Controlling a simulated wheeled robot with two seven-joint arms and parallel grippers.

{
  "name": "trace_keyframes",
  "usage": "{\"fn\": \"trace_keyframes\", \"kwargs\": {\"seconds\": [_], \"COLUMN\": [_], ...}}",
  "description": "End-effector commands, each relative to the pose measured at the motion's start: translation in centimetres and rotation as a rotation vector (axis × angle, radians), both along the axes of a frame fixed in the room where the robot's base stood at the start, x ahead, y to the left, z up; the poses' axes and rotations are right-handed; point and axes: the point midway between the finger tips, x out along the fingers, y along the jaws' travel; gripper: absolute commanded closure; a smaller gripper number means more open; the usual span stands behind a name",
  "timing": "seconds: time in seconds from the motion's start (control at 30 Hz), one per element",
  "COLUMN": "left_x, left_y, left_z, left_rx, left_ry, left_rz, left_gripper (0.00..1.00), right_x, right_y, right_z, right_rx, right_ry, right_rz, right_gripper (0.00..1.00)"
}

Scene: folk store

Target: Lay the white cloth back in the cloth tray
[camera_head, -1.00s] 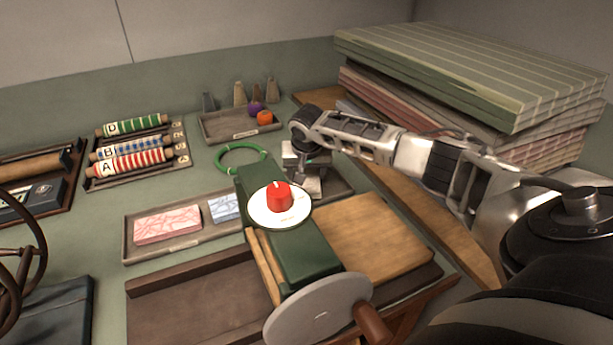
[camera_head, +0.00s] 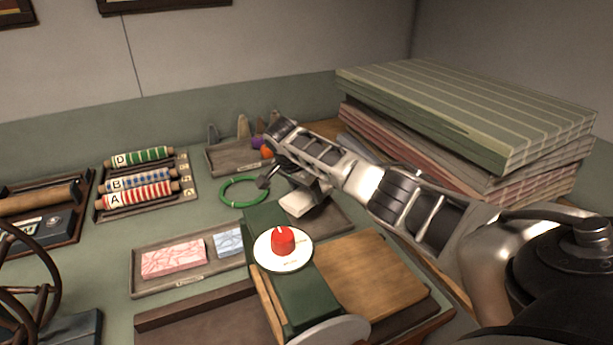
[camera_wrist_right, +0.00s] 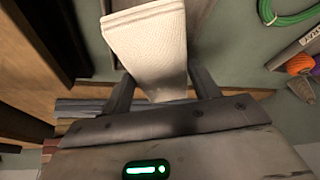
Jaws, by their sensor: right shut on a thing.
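The white cloth (camera_head: 296,204) is a folded block held by my right gripper (camera_head: 304,190). In the right wrist view the cloth (camera_wrist_right: 148,45) sticks out between the two fingers of the gripper (camera_wrist_right: 155,88), which is shut on it. The cloth tray (camera_head: 185,282) is a long grey-brown tray. A pink patterned cloth (camera_head: 173,258) and a light blue cloth (camera_head: 228,242) lie in its left and middle. The held cloth appears over the tray's right part (camera_head: 335,220); its height above it is unclear. My left gripper is out of view.
A green machine with a red knob (camera_head: 283,240) stands in front of the tray and hides part of it. A green ring (camera_head: 240,191) lies behind the tray. Lettered rolls (camera_head: 140,175) lie at left.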

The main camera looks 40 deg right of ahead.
Motion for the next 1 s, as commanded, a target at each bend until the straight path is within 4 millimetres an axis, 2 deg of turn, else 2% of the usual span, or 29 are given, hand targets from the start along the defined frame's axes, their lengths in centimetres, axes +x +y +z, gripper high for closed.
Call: {"fn": "trace_keyframes", "kwargs": {"seconds": [0.27,0.4,0.53,0.7,1.0], "left_x": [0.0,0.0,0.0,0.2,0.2], "left_y": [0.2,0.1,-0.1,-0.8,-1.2], "left_z": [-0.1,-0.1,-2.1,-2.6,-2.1], "left_rx": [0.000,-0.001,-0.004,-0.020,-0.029], "left_ry": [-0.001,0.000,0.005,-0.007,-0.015], "left_rz": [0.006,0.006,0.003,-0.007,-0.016], "left_gripper": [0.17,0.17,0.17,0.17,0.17], "right_x": [-0.1,-0.2,-0.1,-0.1,-0.1], "right_y": [0.1,0.1,0.1,0.0,0.1], "right_z": [-1.3,-2.6,-4.7,-6.5,-7.0], "right_rx": [-0.005,-0.005,-0.005,-0.006,-0.005], "right_ry": [0.004,0.004,0.002,0.001,0.000], "right_rz": [-0.034,-0.032,-0.030,-0.031,-0.030], "right_gripper": [0.66,0.66,0.66,0.66,0.66]}}
